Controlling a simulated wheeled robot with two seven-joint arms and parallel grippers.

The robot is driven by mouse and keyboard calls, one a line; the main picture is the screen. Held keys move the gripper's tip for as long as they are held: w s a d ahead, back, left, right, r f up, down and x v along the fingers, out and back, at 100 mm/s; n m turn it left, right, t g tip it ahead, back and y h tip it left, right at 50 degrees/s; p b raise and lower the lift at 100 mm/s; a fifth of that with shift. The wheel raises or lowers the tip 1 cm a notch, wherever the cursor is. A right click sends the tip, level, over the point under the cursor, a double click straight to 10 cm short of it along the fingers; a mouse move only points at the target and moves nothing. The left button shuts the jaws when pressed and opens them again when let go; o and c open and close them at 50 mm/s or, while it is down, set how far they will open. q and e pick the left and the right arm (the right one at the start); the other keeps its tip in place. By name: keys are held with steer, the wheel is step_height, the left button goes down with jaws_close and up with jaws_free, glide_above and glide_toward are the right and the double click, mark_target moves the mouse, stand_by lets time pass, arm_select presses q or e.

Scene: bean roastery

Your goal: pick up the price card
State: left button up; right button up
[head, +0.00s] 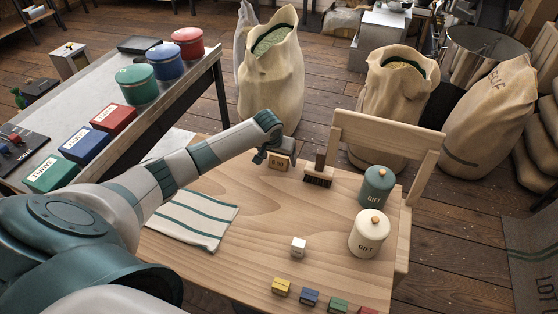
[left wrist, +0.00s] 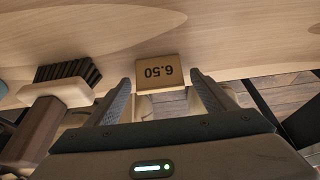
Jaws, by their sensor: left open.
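The price card (head: 279,163) is a small tan block at the far edge of the wooden table, beside a brush. In the left wrist view the price card (left wrist: 160,71) shows "6.50" upside down. My left gripper (head: 276,152) is at the card, its fingers partly hiding it in the head view. In the left wrist view the left gripper (left wrist: 161,80) is open, with a fingertip on each side of the card. Gaps show between the fingers and the card. My right gripper is not in view.
The brush (head: 318,175) stands close right of the card; the brush (left wrist: 62,85) also shows in the left wrist view. A green canister (head: 376,186), a cream canister (head: 368,233), a striped cloth (head: 196,222) and a white cube (head: 298,247) are on the table. A chair back (head: 388,131) rises behind.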

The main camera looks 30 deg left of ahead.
arm_select(q)
steer(key=shift+w+f, duration=0.2)
steer(key=shift+f, duration=0.25)
steer(key=shift+a, duration=0.1)
steer(key=c, duration=1.1)
steer(key=shift+c, duration=0.2)
